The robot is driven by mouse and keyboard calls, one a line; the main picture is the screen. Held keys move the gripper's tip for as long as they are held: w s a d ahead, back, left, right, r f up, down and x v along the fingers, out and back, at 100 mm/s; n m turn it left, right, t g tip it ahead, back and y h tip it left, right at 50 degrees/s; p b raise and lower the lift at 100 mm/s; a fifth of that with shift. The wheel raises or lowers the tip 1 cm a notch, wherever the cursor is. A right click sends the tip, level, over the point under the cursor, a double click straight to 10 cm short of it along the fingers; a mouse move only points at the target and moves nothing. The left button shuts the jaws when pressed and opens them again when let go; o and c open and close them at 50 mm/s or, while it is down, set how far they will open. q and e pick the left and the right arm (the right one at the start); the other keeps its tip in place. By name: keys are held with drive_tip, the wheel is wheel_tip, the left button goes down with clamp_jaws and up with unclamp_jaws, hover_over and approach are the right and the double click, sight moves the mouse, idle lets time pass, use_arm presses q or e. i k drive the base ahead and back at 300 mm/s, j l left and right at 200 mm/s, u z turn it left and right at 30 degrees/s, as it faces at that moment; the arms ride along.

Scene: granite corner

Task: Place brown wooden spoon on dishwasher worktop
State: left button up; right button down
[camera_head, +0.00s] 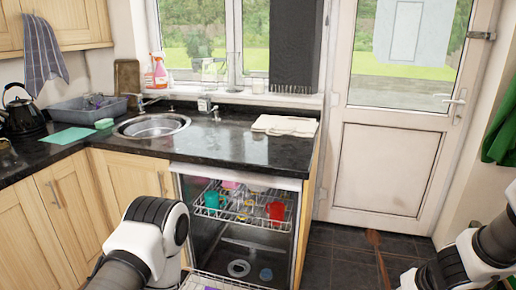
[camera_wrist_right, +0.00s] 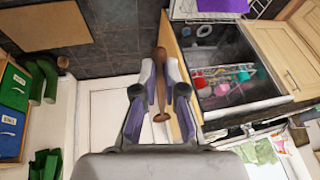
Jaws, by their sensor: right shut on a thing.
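The brown wooden spoon (camera_head: 374,239) shows in the head view in front of the white door, above the dark floor. In the right wrist view the spoon (camera_wrist_right: 161,92) lies between the fingers of my right gripper (camera_wrist_right: 161,72), which is shut on it. The right gripper itself is out of the head view; only my right arm shows. The dishwasher worktop (camera_head: 228,151) is dark, glossy granite above the open dishwasher (camera_head: 236,222), to the left of the spoon and apart from it. My left gripper is not in view; a left arm link shows at bottom left.
A folded cream cloth (camera_head: 284,125) lies at the worktop's right back. The sink (camera_head: 152,126) is to the left. The front middle of the worktop is clear. The dishwasher racks hold a red cup (camera_head: 275,210) and a teal cup (camera_head: 212,199). The white door (camera_head: 384,170) stands right.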

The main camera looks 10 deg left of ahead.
sight(285, 149)
drive_tip(key=i+l+u, duration=0.15)
drive_tip(key=l+u, duration=0.25)
drive_tip(key=i+l+u, duration=0.1)
drive_tip(key=l+u, duration=1.1)
